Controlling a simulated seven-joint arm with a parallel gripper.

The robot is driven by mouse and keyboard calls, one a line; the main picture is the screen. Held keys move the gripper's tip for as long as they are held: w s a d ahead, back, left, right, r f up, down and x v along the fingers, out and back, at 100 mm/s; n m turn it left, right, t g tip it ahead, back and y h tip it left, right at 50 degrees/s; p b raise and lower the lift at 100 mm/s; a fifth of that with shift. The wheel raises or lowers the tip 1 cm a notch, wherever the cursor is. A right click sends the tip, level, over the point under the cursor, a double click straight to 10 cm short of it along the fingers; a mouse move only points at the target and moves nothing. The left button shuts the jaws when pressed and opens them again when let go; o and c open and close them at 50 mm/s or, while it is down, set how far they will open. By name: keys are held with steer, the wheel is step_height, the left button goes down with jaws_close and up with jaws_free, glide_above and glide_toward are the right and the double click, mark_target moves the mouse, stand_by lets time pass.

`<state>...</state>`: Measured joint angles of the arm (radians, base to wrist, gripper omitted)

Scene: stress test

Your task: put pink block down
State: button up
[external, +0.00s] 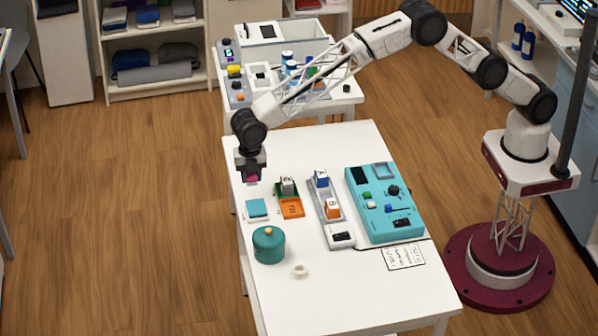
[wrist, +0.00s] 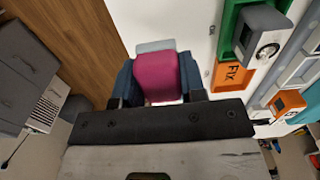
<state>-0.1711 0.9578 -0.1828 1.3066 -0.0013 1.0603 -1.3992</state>
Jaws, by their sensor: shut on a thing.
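My gripper (external: 251,178) is over the far left part of the white table. In the wrist view my gripper (wrist: 158,92) is shut on the pink block (wrist: 157,75), with a dark finger on each side of it. In the external view only a small part of the pink block (external: 252,180) shows below the fingers. The block appears to be above the table top; the exact gap is hard to tell.
The white table (external: 345,300) holds a teal square (external: 257,208), a green and orange tray (external: 292,208), a grey tray with blocks (external: 340,240), a teal panel (external: 405,222), a teal lidded pot (external: 268,244) and a white ring (external: 300,271). The front of the table is mostly bare.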

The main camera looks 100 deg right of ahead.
mark_target(252, 196)
steer(key=shift+f, duration=0.95)
steer(key=shift+f, duration=0.1)
steer(key=shift+f, duration=1.75)
steer(key=shift+f, duration=0.1)
steer(key=o, duration=0.8)
step_height(252, 196, up, 12)
steer(key=shift+r, duration=0.1)
